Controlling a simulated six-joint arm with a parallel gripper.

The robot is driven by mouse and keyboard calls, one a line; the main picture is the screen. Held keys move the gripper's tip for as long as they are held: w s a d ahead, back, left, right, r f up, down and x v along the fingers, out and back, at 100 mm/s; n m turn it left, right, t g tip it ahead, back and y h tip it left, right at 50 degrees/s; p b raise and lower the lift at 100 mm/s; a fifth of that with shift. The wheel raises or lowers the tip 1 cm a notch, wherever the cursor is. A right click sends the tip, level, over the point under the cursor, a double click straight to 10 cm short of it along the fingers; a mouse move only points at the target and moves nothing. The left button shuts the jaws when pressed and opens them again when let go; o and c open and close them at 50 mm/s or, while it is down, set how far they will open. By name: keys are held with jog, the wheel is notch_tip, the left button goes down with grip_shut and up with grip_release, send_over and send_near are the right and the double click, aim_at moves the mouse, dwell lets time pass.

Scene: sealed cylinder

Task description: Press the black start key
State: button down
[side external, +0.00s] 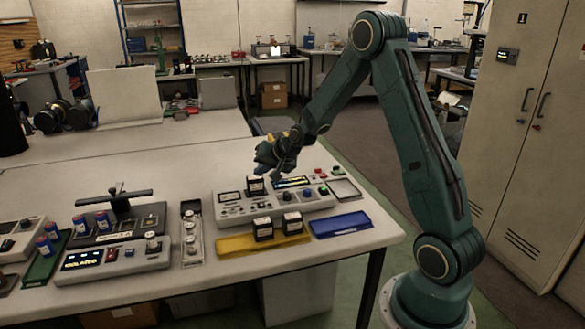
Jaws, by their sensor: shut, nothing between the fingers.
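My gripper (278,172) is above the grey control console (232,212) in the middle of the bench, pointing down, with its fingers together and empty. Which small key is the black start key I cannot tell at this size. Whether my fingertips touch the console is also unclear.
A yellow tray (238,247) with two black labelled blocks and a blue tray (340,224) lie in front of the console. A second console (128,262) with a lit display stands left. A narrow rack (193,257) is between the consoles.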

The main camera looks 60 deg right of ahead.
aim_at(264, 206)
jog(key=shift+f, duration=0.15)
jog(key=shift+f, duration=4.25)
jog(key=shift+f, duration=0.8)
jog(key=shift+r, duration=0.8)
jog(key=shift+r, duration=2.5)
